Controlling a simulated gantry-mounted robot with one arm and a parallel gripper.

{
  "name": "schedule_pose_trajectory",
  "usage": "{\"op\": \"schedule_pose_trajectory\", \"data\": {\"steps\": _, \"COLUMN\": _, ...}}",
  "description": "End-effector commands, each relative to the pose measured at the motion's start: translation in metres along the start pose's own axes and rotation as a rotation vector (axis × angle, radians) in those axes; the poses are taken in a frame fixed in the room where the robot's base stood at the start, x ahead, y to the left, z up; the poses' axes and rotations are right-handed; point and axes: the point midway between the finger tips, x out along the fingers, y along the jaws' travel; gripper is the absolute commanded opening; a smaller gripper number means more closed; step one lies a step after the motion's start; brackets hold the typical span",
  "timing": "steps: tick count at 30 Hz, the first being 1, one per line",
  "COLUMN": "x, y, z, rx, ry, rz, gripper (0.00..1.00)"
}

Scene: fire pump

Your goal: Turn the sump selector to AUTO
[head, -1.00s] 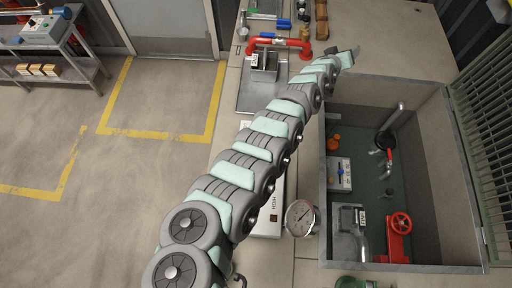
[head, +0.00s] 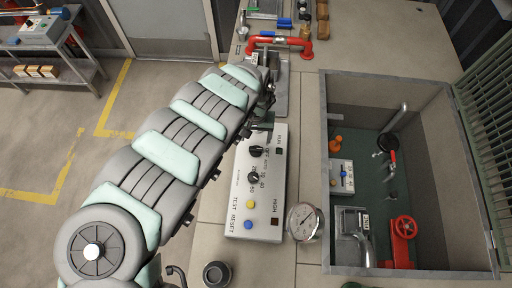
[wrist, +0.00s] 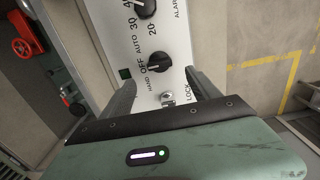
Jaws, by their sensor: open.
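A black selector knob (wrist: 158,64) marked HAND, OFF and AUTO is on a white control panel (wrist: 178,35) in the wrist view. Its pointer appears to face OFF. No SUMP label is readable. The panel (head: 240,193) also shows in the head view, its far end partly covered by my arm. My gripper (wrist: 158,80) is open and empty, its fingers either side of the lower panel, with the selector between them in the picture. I cannot tell whether they touch anything. In the head view my arm hides most of the gripper.
A keyed LOCK switch (wrist: 167,98) is close below the selector, and a numbered dial (wrist: 145,8) above it. A gauge (head: 304,222) stands beside the panel. A walled sump pit (head: 440,120) on the right holds a small box with a blue knob (head: 342,174) and a red valve (head: 403,227).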

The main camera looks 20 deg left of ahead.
Motion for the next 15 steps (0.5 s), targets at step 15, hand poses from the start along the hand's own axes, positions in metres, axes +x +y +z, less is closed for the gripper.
{"op": "schedule_pose_trajectory", "data": {"steps": 15, "x": 0.081, "y": 0.003, "z": -0.001, "rx": -0.001, "ry": 0.003, "rz": 0.005, "gripper": 0.71}}
